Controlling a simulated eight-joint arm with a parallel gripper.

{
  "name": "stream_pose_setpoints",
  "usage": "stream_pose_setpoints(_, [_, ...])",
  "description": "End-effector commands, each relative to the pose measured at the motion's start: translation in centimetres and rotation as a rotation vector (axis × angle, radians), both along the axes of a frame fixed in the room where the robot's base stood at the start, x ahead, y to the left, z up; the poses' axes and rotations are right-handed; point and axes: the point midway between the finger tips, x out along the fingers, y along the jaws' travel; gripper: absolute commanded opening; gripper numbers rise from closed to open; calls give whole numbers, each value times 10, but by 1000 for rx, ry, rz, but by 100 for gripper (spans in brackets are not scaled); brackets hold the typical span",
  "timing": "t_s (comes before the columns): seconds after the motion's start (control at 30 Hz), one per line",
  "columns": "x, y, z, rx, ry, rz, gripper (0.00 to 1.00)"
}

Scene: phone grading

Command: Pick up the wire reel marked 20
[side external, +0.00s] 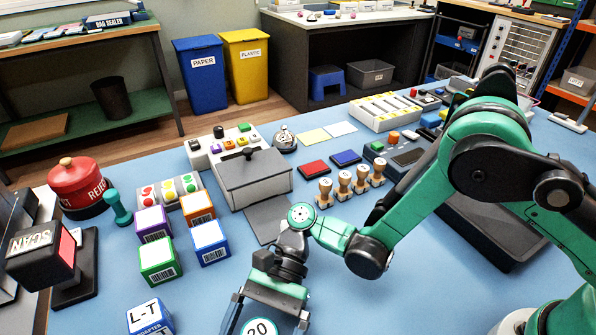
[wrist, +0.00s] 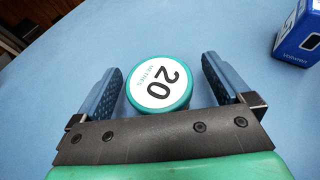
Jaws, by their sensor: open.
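The wire reel marked 20 (wrist: 160,84) is a round teal reel with a white label on its top. In the wrist view it lies between the two open fingers of my gripper (wrist: 166,82), with a gap on each side. In the side external view only part of the reel (side external: 260,328) shows at the bottom edge, between the fingers of my gripper (side external: 265,318). The lower part of the reel is cut off there. I cannot tell its exact height against the fingertips.
A blue and white box marked L-T (side external: 150,318) stands to the left; a blue box (wrist: 298,38) shows at upper right in the wrist view. Barcoded boxes (side external: 158,260), a scanner (side external: 45,255) and wooden stamps (side external: 343,185) stand farther back. The blue table around the reel is clear.

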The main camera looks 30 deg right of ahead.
Motion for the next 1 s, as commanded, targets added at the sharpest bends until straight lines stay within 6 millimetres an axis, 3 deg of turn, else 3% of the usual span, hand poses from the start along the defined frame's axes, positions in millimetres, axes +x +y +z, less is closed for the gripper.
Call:
stream_pose_setpoints(0.33, [-6, 8, -4, 0, 0, -1, 97])
stream_pose_setpoints(0.63, [-6, 8, -4, 0, 0, -1, 12])
stream_pose_setpoints(1.0, [-6, 8, 0, 0, 0, -1, 9])
